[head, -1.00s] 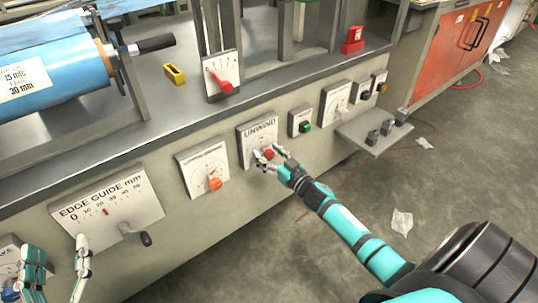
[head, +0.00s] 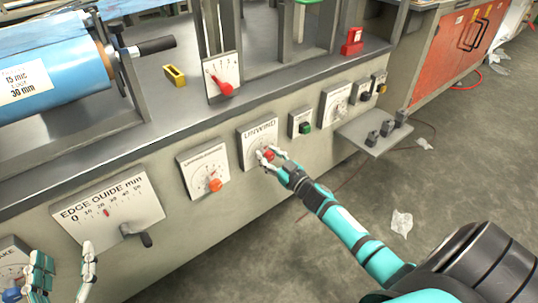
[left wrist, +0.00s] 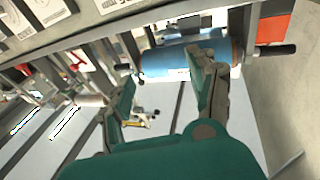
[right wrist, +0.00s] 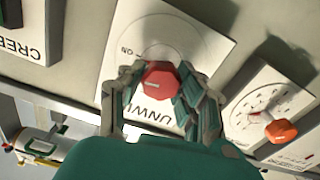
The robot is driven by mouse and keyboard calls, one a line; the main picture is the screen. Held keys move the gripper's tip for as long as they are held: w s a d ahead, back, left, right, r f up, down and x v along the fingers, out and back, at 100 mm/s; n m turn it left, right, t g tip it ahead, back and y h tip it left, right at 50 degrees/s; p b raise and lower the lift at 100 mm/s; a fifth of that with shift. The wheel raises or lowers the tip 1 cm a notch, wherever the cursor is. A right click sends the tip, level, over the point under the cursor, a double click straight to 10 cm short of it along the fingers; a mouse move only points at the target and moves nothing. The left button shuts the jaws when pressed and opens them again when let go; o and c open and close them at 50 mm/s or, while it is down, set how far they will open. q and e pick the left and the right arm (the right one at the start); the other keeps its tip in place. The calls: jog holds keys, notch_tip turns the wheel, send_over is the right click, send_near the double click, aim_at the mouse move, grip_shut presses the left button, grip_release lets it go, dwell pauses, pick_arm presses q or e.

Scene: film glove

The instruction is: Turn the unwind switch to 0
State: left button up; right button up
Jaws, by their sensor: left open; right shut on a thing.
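The unwind switch is a red knob (head: 268,154) on a white plate marked UNWIND (head: 258,134), on the machine's front panel. It also shows in the right wrist view as a red faceted knob (right wrist: 160,80) on its plate (right wrist: 200,38). My right gripper (head: 268,157) is shut on the red knob, one finger at each side in the right wrist view (right wrist: 160,90). Its fingers hide part of the plate's lettering. My left gripper (head: 60,275) is open and empty at the lower left, in front of the panel. It also shows open in the left wrist view (left wrist: 160,90).
An orange knob (head: 215,185) sits on the plate left of the unwind plate. A green button (head: 305,127) is to the right. The edge guide plate (head: 108,208) is further left. A small shelf (head: 375,138) juts out at right.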

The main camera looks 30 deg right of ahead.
jog(key=n, duration=0.2)
jog(key=shift+n, duration=0.3)
jog(key=shift+a+n+p, duration=0.1)
jog(key=shift+n+p, duration=0.25)
jog(key=shift+n, duration=1.45)
jog(key=shift+f+n, duration=0.1)
jog(key=shift+n, duration=0.9)
jog(key=shift+a+n, duration=0.1)
jog(key=shift+n, duration=0.8)
jog(key=n, duration=0.2)
jog(key=shift+f+n+b, duration=0.1)
jog(key=shift+n+b, duration=0.2)
jog(key=shift+b, duration=0.1)
pick_arm(q)
jog(key=shift+s+d+r+t+b, duration=0.1)
jog(key=shift+s+r+t+b, duration=0.1)
jog(key=shift+r+t, duration=0.45)
jog(key=shift+s+d+r+t+b, duration=0.1)
jog(key=shift+r+t+b, duration=0.2)
jog(key=shift+r, duration=0.55)
pick_arm(e)
jog(key=shift+n, duration=1.9)
